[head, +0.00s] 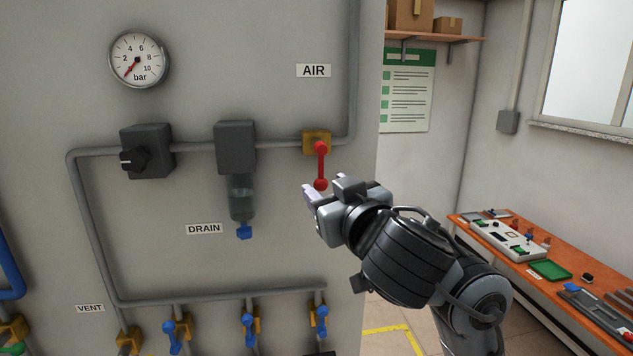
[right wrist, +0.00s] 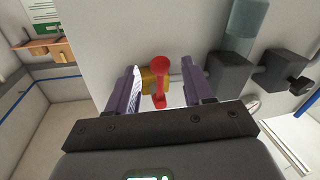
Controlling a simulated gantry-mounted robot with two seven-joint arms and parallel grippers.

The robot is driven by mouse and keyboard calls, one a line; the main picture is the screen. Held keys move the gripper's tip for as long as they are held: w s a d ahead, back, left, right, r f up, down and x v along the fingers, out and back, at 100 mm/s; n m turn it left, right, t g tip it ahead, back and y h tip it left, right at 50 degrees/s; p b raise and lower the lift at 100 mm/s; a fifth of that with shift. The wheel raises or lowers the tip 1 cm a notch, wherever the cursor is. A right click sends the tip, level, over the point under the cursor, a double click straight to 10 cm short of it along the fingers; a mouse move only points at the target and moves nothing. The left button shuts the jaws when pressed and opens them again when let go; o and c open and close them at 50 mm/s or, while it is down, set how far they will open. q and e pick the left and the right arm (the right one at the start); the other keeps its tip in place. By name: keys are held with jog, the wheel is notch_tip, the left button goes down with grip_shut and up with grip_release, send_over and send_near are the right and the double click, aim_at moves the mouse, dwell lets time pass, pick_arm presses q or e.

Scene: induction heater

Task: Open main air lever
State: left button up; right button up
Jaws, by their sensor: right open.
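The main air lever (head: 321,165) is red and hangs straight down from a yellow valve body (head: 311,139) under the AIR label (head: 313,71). My right gripper (head: 308,192) is open just below and beside the lever's lower end in the head view. In the right wrist view, the red lever (right wrist: 160,88) shows between the two open purple-grey fingers (right wrist: 165,90), with the yellow valve (right wrist: 147,80) behind it. I cannot tell any contact between fingers and lever. The pressure gauge (head: 139,60) has its red needle near the low end. My left gripper is not in view.
Left of the lever are a dark filter with a clear bowl (head: 242,196) and a regulator with a black knob (head: 146,152). Several blue-handled valves (head: 249,327) line the lower pipe. An orange workbench (head: 545,283) stands at the right. The panel around the lever is mostly clear.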

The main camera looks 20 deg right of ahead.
aim_at(322, 185)
jog(key=shift+w, duration=2.75)
grip_shut()
